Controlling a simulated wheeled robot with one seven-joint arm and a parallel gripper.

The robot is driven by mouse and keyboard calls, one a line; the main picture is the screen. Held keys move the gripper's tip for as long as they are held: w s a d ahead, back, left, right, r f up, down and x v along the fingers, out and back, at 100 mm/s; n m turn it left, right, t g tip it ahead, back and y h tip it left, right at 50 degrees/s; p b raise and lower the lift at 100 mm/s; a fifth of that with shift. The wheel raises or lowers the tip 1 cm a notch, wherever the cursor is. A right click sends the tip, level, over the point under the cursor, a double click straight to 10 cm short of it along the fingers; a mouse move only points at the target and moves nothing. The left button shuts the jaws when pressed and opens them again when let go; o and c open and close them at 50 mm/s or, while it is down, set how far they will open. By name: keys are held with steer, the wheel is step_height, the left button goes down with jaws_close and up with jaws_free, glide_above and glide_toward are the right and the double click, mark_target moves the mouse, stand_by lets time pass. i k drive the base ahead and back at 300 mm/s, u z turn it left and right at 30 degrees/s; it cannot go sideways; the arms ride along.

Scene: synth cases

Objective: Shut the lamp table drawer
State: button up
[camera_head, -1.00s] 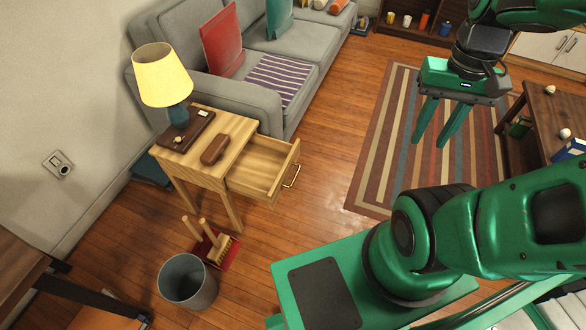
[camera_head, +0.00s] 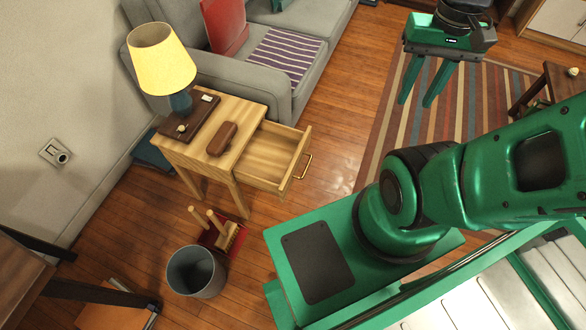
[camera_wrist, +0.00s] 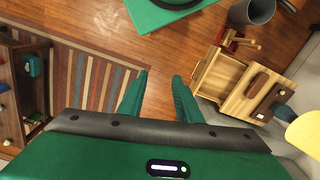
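The lamp table (camera_head: 199,158) is light wood and stands against the sofa's end. Its drawer (camera_head: 272,160) is pulled well out toward the right, and its inside looks empty. The drawer front (camera_head: 299,159) carries a brass handle (camera_head: 305,167). In the wrist view the open drawer (camera_wrist: 219,74) lies to the right of the fingers. My gripper (camera_head: 417,101) is open and empty, raised in the air to the right of the drawer and apart from it. Its two fingers also show in the wrist view (camera_wrist: 158,88), spread with a gap between them.
A yellow-shaded lamp (camera_head: 161,62), a dark tray (camera_head: 189,119) and a brown case (camera_head: 221,138) are on the tabletop. The sofa (camera_head: 246,75) stands behind. Floor right of the drawer is clear.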

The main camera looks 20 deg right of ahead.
mark_target(270, 161)
steer(key=z, duration=0.7)
steer(key=k, duration=0.9)
steer(key=u, duration=0.45)
steer(key=i, duration=0.5)
steer(key=z, duration=0.05)
